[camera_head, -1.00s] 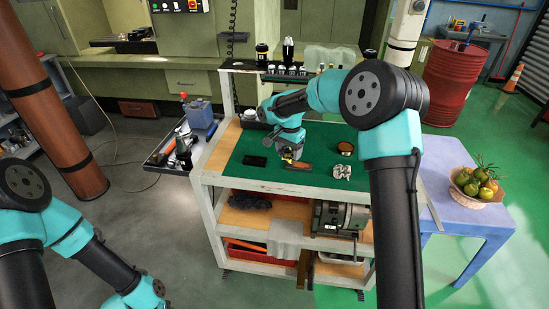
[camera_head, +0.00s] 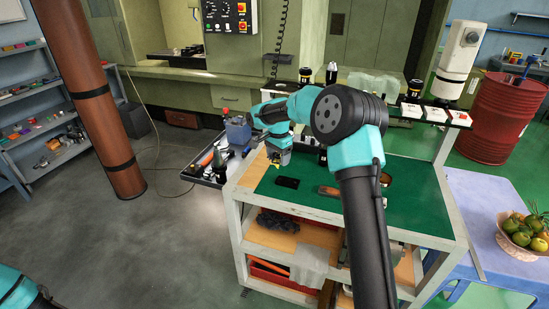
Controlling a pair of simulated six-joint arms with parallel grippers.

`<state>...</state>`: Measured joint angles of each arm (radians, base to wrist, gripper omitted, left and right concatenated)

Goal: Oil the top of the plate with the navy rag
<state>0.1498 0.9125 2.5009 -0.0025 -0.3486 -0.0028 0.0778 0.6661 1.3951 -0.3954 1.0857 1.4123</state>
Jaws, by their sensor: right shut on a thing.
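The plate lies flat, apart from the gripper. A dark, crumpled cloth (camera_head: 278,219), perhaps the navy rag, lies on the shelf below. My left gripper is out of view; only part of the left arm shows at bottom left.
A brown block (camera_head: 329,191) lies right of the plate. A side tray (camera_head: 208,174) at left holds tools and a blue-grey container (camera_head: 237,132). A grey cloth (camera_head: 309,265) hangs from a lower shelf. My right forearm hides part of the green top.

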